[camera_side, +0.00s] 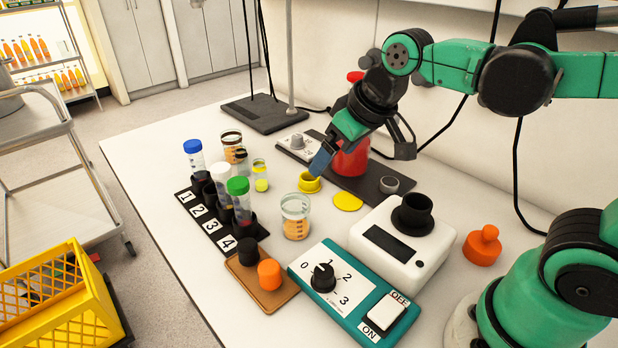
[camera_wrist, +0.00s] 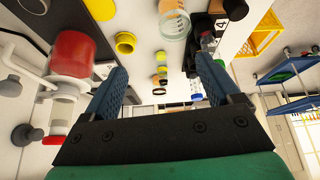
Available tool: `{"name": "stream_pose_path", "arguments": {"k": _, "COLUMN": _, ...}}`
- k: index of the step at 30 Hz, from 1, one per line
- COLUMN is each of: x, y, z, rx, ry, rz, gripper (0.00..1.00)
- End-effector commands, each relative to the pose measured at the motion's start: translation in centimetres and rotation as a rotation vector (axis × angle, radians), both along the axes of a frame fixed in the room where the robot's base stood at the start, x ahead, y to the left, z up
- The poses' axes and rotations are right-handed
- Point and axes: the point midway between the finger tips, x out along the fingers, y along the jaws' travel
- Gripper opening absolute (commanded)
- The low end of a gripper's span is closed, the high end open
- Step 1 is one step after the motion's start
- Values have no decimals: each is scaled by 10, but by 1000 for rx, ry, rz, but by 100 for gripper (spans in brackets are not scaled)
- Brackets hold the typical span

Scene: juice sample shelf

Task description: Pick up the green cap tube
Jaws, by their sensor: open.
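The green cap tube (camera_side: 238,188) stands upright in the black numbered rack (camera_side: 262,232), near the label 4. Its lower part is hidden in the rack holder. A blue cap tube (camera_side: 193,149) stands at the rack's far end, near label 1. My gripper (camera_side: 362,156) is open and empty, above the table to the right of the rack, close to the red bottle (camera_side: 352,160) and clear of the tube. In the wrist view my gripper (camera_wrist: 161,76) has its fingers apart; the rack is partly behind the right finger, and the green cap is hard to make out.
A beaker with orange liquid (camera_side: 295,218) stands right of the tube. Bare table lies left of the rack.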

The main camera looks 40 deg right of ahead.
Motion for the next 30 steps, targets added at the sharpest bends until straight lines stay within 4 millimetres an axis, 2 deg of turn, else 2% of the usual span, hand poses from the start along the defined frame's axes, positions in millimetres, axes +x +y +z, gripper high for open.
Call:
{"name": "stream_pose_path", "arguments": {"k": 3, "x": 30, "y": 17, "z": 9, "rx": -21, "ry": 97, "rz": 75, "gripper": 83}}
{"name": "stream_pose_path", "arguments": {"k": 7, "x": 60, "y": 37, "z": 7, "rx": -46, "ry": 205, "rz": 156, "gripper": 83}}
{"name": "stream_pose_path", "arguments": {"k": 12, "x": 93, "y": 67, "z": -9, "rx": -81, "ry": 339, "rz": 260, "gripper": 83}}
{"name": "stream_pose_path", "arguments": {"k": 15, "x": 106, "y": 82, "z": -22, "rx": -99, "ry": 403, "rz": 309, "gripper": 83}}
{"name": "stream_pose_path", "arguments": {"k": 21, "x": 116, "y": 96, "z": -38, "rx": -117, "ry": 469, "rz": 358, "gripper": 83}}
{"name": "stream_pose_path", "arguments": {"k": 26, "x": 118, "y": 98, "z": -51, "rx": -120, "ry": 479, "rz": 365, "gripper": 83}}
{"name": "stream_pose_path", "arguments": {"k": 30, "x": 117, "y": 98, "z": -70, "rx": -119, "ry": 478, "rz": 364, "gripper": 83}}
